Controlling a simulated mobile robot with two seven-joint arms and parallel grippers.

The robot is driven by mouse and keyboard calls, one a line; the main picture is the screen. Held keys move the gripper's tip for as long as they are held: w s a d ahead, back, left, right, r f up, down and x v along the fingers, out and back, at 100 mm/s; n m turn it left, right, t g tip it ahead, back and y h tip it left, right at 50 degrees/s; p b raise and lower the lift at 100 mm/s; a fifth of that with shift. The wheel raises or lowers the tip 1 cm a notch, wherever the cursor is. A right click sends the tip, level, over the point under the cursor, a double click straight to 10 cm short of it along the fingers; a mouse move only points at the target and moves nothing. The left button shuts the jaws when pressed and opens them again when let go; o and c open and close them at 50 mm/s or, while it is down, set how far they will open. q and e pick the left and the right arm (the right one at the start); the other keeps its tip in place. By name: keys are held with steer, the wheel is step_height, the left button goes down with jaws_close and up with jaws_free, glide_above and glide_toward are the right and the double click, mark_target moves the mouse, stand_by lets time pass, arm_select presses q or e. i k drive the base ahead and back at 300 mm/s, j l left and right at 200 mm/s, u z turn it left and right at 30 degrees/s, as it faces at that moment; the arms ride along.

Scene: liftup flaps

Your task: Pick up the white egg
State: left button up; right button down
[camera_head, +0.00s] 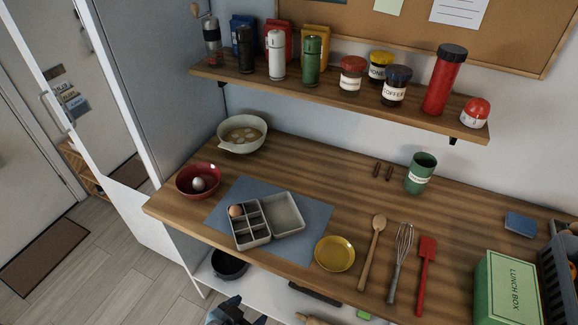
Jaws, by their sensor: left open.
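The white egg (198,184) lies in a red bowl (184,193) near the left end of the wooden counter. A brown egg (236,210) sits in one compartment of an open grey egg box (247,241) on a blue mat (318,209), just right of the red bowl. My left gripper (232,305) shows only in part at the bottom edge. It is open, low in front of the counter, well apart from the white egg. My right gripper is out of view.
A yellow dish (335,254), wooden spoon (372,243), whisk (401,258) and red spatula (425,270) lie to the right. A shelf (335,97) with jars hangs above. The counter's front edge (262,263) lies above my gripper in the picture.

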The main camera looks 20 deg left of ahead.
mark_target(197, 183)
steer(key=u, duration=1.3)
steer(key=i+j, duration=0.4)
steer(key=j, duration=0.15)
steer(key=i+j+z, duration=0.3)
steer(key=j, duration=0.3)
steer(key=i+j+z, duration=0.1)
steer(key=i+j, duration=0.15)
